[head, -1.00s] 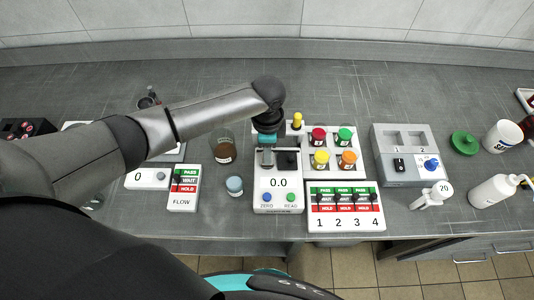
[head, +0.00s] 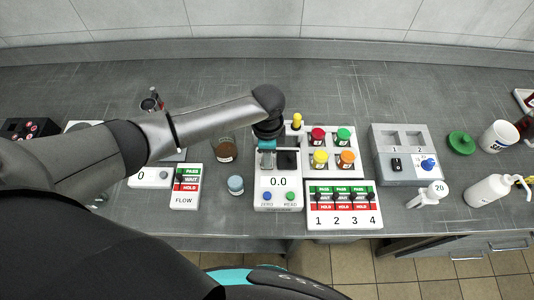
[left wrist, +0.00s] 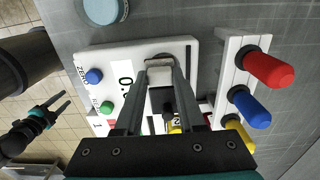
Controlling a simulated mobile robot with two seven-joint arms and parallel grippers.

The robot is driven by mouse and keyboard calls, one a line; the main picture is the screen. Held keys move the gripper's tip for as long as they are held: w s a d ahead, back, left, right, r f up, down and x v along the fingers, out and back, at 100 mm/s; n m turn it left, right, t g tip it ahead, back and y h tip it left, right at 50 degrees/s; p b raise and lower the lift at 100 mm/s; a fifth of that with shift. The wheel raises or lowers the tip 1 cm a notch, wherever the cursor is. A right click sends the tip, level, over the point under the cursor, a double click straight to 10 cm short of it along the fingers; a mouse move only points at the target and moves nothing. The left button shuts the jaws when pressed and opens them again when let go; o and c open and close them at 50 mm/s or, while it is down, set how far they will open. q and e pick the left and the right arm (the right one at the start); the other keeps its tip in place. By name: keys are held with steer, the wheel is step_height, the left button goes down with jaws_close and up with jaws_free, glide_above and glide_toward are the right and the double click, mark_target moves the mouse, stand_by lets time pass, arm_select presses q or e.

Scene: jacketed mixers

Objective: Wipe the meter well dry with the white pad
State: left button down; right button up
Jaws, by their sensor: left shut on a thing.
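The meter (head: 279,196) is a white box with a 0.0 display and blue and green buttons; it also shows in the left wrist view (left wrist: 110,62). My left gripper (head: 267,158) is above its back left part. In the left wrist view the gripper (left wrist: 161,72) is shut on the small white pad (left wrist: 160,76). The pad is at or just over the round, dark-edged well (left wrist: 159,56); I cannot tell whether they touch. The fingers hide much of the well. My right gripper (left wrist: 50,108) is empty, with its fingers apart, off the bench's front.
A rack (left wrist: 228,70) with red, blue and yellow handles stands close behind the meter. Colour-capped jars (head: 318,137) and a four-channel status panel (head: 343,208) are to its right. A small blue-grey cup (head: 235,185) and a brown jar (head: 225,151) are to its left.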

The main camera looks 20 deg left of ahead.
arm_select(q)
steer(key=shift+w+a+f+b, duration=0.1)
steer(key=shift+w+a+b, duration=0.2)
steer(key=shift+w, duration=0.45)
steer(key=shift+s+d+p, duration=0.1)
steer(key=shift+s+p, duration=0.2)
steer(key=shift+p, duration=0.2)
steer(key=shift+s, duration=0.25)
steer(key=shift+d+p, duration=0.1)
steer(key=shift+p, duration=0.2)
step_height(320, 180, up, 6)
steer(key=p, duration=0.6)
steer(key=shift+r, duration=0.2)
steer(key=shift+w+f, duration=0.1)
